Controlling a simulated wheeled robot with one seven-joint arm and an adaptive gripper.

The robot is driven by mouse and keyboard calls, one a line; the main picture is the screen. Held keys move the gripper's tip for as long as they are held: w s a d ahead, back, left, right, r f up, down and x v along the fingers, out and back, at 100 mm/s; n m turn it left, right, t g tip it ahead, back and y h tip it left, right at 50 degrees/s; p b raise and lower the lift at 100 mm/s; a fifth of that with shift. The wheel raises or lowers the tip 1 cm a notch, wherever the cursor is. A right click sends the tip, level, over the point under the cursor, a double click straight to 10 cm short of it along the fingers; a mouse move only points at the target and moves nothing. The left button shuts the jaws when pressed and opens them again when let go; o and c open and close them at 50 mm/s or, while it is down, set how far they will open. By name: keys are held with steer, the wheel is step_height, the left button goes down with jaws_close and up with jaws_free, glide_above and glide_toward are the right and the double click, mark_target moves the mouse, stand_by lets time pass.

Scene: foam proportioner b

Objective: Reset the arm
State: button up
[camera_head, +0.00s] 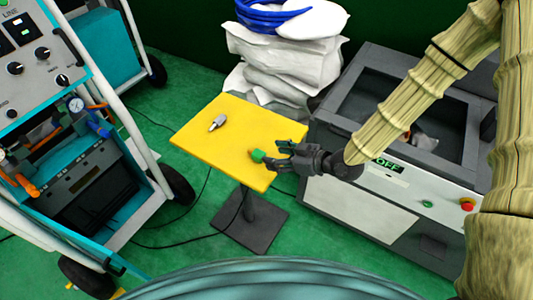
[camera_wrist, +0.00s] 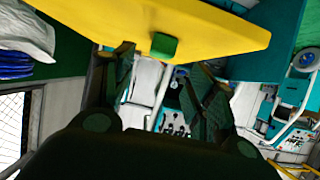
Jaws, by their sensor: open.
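My gripper (camera_head: 272,156) is at the right edge of the yellow table (camera_head: 215,155) in the head view, its fingers pointing left. The fingers are spread, with nothing seen held between them. A small green block (camera_head: 257,155) lies on the table close to the fingertips. In the wrist view my gripper (camera_wrist: 165,65) has its two dark fingers apart, and the green block (camera_wrist: 163,46) shows at the edge of the yellow table (camera_wrist: 110,22), above the gap between them. I cannot tell whether a finger touches the block.
A small grey metal fitting (camera_head: 218,123) lies on the table. A grey open-topped machine (camera_head: 375,205) with an OFF display and red button stands right, close under my arm. A teal wheeled unit (camera_head: 85,170) stands left. White sacks (camera_head: 290,55) with a blue hose are stacked behind.

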steer(key=shift+v, duration=2.6)
steer(key=s+d+f+m+g+h, duration=0.2)
steer(key=s+d+f+m+h, duration=0.1)
steer(key=s+f, duration=0.5)
steer(key=s+d+f+m+g+h, duration=0.3)
steer(key=s+d+f+m+h, duration=0.1)
steer(key=s+f, duration=0.4)
steer(key=s+d+f+m+g+h, duration=0.2)
steer(key=s+d+f+m+h, duration=0.1)
steer(key=s+f, duration=0.5)
steer(key=s+d+m, duration=0.1)
steer(key=s, duration=0.2)
steer(key=shift+s+g, duration=0.3)
steer(key=shift+s, duration=0.1)
steer(key=shift+d, duration=0.1)
